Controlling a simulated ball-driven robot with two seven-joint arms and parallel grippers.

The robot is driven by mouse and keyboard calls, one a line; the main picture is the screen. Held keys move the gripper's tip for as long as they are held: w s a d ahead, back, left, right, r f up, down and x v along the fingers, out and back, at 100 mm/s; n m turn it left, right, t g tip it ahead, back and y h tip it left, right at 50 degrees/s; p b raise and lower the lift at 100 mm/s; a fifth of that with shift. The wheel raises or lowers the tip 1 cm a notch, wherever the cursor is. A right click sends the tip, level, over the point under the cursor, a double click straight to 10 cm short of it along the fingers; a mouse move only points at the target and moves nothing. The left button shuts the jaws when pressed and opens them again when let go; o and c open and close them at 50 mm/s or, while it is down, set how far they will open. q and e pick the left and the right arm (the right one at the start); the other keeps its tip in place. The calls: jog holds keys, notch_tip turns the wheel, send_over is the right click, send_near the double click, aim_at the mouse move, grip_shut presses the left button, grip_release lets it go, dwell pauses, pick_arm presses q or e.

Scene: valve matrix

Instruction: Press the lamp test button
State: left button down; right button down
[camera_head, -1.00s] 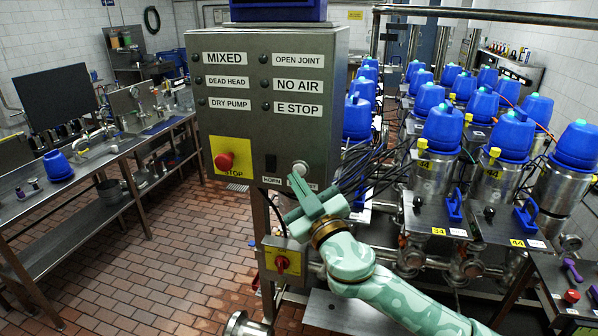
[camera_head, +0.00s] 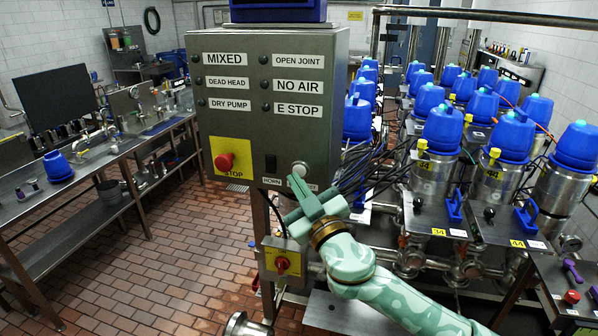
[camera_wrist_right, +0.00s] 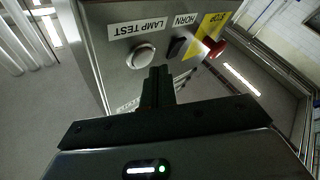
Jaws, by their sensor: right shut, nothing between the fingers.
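The lamp test button (camera_head: 299,168) is a round white button low on the right of the grey panel box's front. In the right wrist view the lamp test button (camera_wrist_right: 140,55) sits under its LAMP TEST label, upside down in that picture. My right gripper (camera_head: 296,178) is shut and empty, its fingertips just below the button in the head view. In the right wrist view the shut fingertips (camera_wrist_right: 160,72) show slightly right of the button and close to it. I cannot tell whether they touch it. My left gripper is out of view.
The grey panel box (camera_head: 235,125) carries warning lamps, a black horn switch (camera_head: 270,164) and a red stop button (camera_head: 224,161). A red-yellow rotary switch (camera_head: 282,264) is below. Blue-capped valves (camera_head: 441,130) crowd the right. Tiled floor lies open at left.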

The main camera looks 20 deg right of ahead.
jog(key=shift+w+d, duration=0.1)
jog(key=shift+w, duration=0.05)
dwell(0.7)
jog(key=shift+w+d, duration=0.15)
jog(key=shift+w, duration=0.1)
jog(key=shift+w+d+b, duration=0.25)
jog(key=shift+w+b, duration=0.1)
jog(key=shift+b, duration=0.05)
dwell(0.9)
jog(key=shift+s, duration=0.1)
jog(key=shift+s+a, duration=0.45)
jog(key=shift+s, duration=0.2)
jog(key=s+a, duration=0.1)
jog(key=s, duration=0.1)
jog(key=s+a+p, duration=0.1)
jog(key=s, duration=0.1)
jog(key=shift+a, duration=0.4)
jog(key=shift+f, duration=0.1)
dwell(0.4)
